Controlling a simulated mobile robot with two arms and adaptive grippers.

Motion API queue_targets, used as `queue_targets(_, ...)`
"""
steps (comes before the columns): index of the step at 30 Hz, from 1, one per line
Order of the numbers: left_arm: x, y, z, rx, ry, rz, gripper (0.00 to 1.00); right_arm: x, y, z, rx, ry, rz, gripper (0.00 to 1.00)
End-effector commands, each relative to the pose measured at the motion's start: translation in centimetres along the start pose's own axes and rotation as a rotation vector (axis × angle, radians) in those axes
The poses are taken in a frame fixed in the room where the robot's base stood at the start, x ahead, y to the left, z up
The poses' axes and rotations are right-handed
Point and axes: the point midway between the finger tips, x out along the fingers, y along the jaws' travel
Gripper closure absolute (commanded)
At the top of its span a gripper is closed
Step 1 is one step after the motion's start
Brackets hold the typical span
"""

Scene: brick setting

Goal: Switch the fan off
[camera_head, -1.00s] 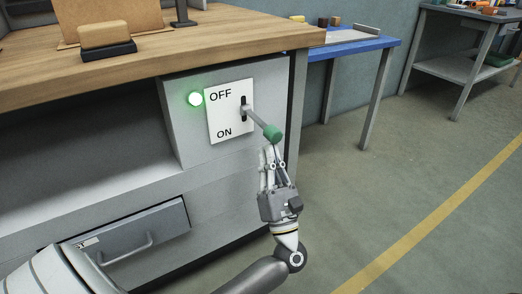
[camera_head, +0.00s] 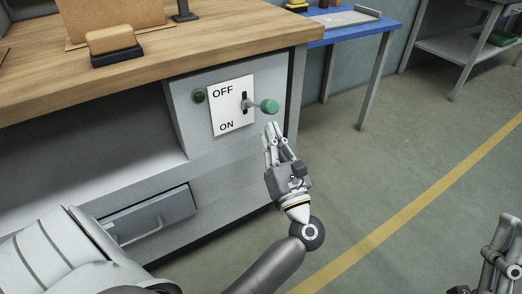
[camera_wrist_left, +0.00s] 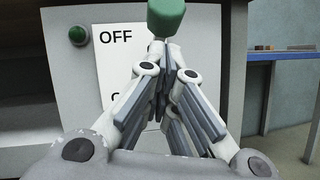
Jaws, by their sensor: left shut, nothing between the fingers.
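The switch panel (camera_head: 232,106) is a white plate marked OFF above and ON below, on a grey box under the wooden bench. Its lever has a green knob (camera_head: 269,106) and sticks out roughly level, toward the right of the plate. The round lamp (camera_head: 199,97) beside the plate is dark green and unlit. My left gripper (camera_head: 271,127) is shut and empty, just below the knob; whether they touch is unclear. In the left wrist view, the knob (camera_wrist_left: 165,16) stands just beyond the closed fingertips. My right gripper (camera_head: 506,226) shows partly at the right edge. No fan is seen.
The wooden bench top (camera_head: 220,42) overhangs the panel, with a sponge-like block (camera_head: 115,40) on it. A drawer with a handle (camera_head: 145,232) is below left. A blue table (camera_head: 362,30) stands behind right. The floor to the right is clear.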

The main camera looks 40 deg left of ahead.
Motion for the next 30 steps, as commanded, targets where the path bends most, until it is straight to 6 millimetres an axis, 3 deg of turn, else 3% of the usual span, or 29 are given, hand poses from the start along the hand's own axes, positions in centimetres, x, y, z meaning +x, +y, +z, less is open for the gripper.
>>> queue_targets(6, 0.4, 0.3, 0.9, -0.003, 0.015, -0.002, 1.0, -0.1, 0.5, 4.0, -0.012, -0.228, 0.008, 0.6)
queue_targets(12, 0.7, 0.4, 1.4, -0.003, 0.014, -0.003, 1.0, -0.9, 0.8, 6.6, -0.018, -0.375, 0.014, 0.6)
queue_targets(21, 0.9, 0.5, 1.8, -0.004, 0.014, -0.003, 1.0, -1.8, 1.1, 8.5, -0.023, -0.487, 0.02, 0.6)
queue_targets(30, 1.0, 0.6, 1.9, -0.004, 0.011, -0.001, 1.0, -2.0, 1.2, 8.8, -0.024, -0.51, 0.021, 0.6)
